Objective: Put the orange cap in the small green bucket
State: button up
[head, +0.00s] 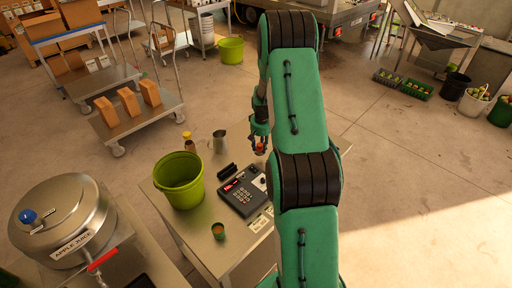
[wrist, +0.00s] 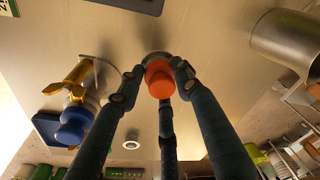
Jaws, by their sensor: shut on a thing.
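The orange cap (wrist: 159,80) sits between the fingertips of my gripper (wrist: 158,75) in the wrist view. A grey round piece shows directly behind it. In the head view the cap (head: 260,149) is a small orange spot at the tips of my gripper (head: 260,143), over the far right part of the table. My gripper is shut on it. Whether it touches the surface below is unclear. A lime-green bucket (head: 180,187) stands upright on the table, left of my gripper. A much smaller green cup-like container (head: 218,231) with a brownish inside stands nearer.
A keypad device (head: 242,192) lies between bucket and gripper. A metal jug (head: 220,141) and a brown bottle (head: 189,142) stand behind the bucket. A steel apple juice vessel (head: 65,215) is at left. Blue and yellow fittings (wrist: 75,95) show in the wrist view.

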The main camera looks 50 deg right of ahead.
jog(key=shift+r, duration=0.1)
notch_tip(320, 180, up, 17)
jog(key=n+y+b, duration=0.1)
jog(key=n+b, duration=0.4)
jog(key=n, duration=0.6)
send_over(179, 179)
jog(key=s+a, duration=0.2)
jog(key=s, duration=0.3)
notch_tip(179, 179, down, 12)
jog(key=shift+d+r, duration=0.25)
jog(key=shift+f, duration=3.1)
